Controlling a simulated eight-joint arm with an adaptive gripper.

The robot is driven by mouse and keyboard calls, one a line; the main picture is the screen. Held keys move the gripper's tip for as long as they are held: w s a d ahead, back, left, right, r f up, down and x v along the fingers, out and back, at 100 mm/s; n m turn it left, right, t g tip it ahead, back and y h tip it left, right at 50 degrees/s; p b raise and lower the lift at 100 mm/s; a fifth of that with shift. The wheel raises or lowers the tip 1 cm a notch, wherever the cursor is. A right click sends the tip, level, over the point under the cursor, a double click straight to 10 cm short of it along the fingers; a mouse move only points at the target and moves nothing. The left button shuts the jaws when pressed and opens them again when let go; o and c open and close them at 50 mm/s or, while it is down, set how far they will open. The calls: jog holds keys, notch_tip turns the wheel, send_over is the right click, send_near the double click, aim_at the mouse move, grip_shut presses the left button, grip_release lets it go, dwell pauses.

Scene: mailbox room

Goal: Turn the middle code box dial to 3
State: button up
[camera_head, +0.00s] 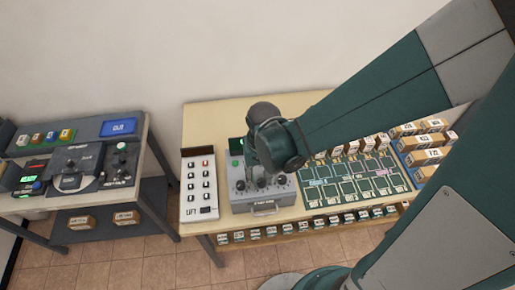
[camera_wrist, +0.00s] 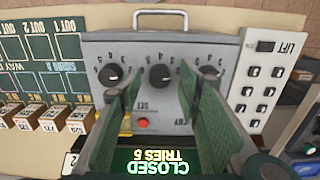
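The grey code box (camera_head: 268,193) stands on the wooden table, with its handle at the front edge. In the wrist view it appears upside down, with a row of three black dials. The middle dial (camera_wrist: 160,76) lies between my fingertips, with numbers around it; which number it points to is too small to tell. The other dials are the picture-left dial (camera_wrist: 112,74) and the picture-right dial (camera_wrist: 208,73). My gripper (camera_wrist: 158,80) is open, its green fingers on either side of the middle dial. I cannot tell whether they touch it. In the head view my arm hides part of the box.
The box's green screen (camera_wrist: 158,162) reads CLOSED, TRIES 5. A red button (camera_wrist: 143,123) sits on its face. The white LIFT panel (camera_head: 200,188) stands close beside it. A dark slot board (camera_head: 355,182) and boxes (camera_head: 425,145) lie on the other side.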

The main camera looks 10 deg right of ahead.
jog(key=shift+f, duration=0.35)
jog(key=c, duration=0.9)
jog(key=shift+n, duration=0.3)
jog(key=n+b, duration=0.1)
jog(key=n, duration=0.2)
jog(key=shift+b, duration=0.35)
jog(key=n+b, duration=0.1)
jog(key=n, duration=0.3)
